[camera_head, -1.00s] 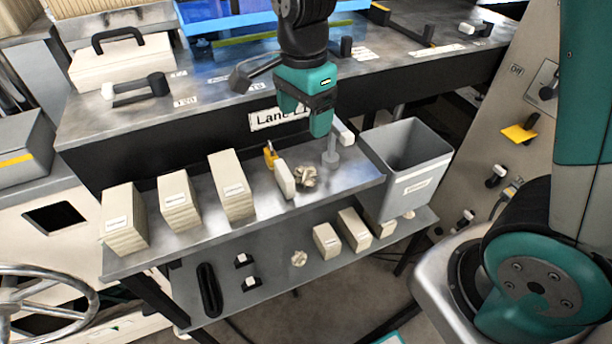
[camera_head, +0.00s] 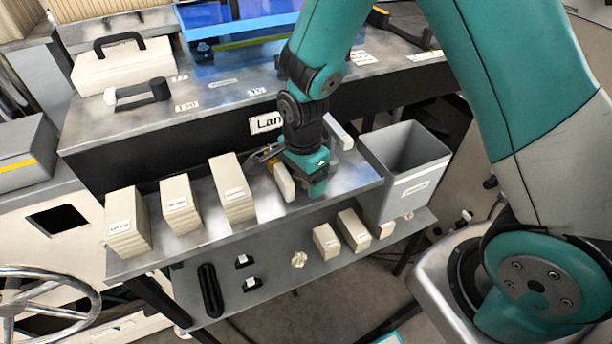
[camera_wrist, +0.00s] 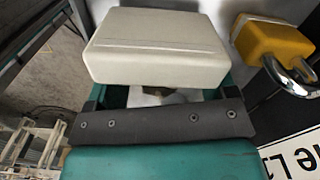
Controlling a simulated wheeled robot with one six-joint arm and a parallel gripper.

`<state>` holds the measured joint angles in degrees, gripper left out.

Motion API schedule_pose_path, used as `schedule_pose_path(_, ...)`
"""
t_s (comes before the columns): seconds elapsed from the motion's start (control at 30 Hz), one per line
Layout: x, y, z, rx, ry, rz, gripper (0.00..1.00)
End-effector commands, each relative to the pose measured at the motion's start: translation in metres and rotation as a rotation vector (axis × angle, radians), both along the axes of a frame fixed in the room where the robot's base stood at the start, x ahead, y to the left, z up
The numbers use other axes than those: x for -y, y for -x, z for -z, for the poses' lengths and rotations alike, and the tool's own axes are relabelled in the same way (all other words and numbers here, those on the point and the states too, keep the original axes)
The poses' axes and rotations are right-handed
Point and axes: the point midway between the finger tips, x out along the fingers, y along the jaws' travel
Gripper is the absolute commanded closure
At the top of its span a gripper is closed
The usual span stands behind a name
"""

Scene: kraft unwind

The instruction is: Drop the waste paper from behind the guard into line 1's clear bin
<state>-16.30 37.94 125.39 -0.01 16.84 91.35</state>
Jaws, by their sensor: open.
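My gripper (camera_head: 305,180) is low over the upper shelf, just right of a small upright cream block (camera_head: 284,182). Its jaws are open. In the wrist view a cream block (camera_wrist: 155,45) fills the space right in front of the jaws; a small brownish patch shows between it and the jaws, too hidden to name. The crumpled waste paper seen on the upper shelf earlier is now hidden behind my gripper. A grey bin (camera_head: 405,182) with a label stands at the shelf's right end; the label is unreadable. Another crumpled paper (camera_head: 299,259) lies on the lower shelf.
A yellow padlock (camera_wrist: 272,42) shows beside the cream block. Several cream paper stacks (camera_head: 180,204) stand left on the upper shelf (camera_head: 262,210); smaller ones (camera_head: 353,231) stand on the lower shelf. A bench wall with a lane sign (camera_head: 265,123) rises behind.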

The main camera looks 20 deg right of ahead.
Motion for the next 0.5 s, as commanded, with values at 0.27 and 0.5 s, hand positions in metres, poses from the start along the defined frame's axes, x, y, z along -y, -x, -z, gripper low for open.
schedule_pose_path(0.27, -0.0001, -0.0004, 0.0025, 0.002, -0.001, 0.0, 0.27)
schedule_pose_path(0.5, 0.0, -0.0004, 0.0023, 0.002, -0.001, 0.0, 0.74)
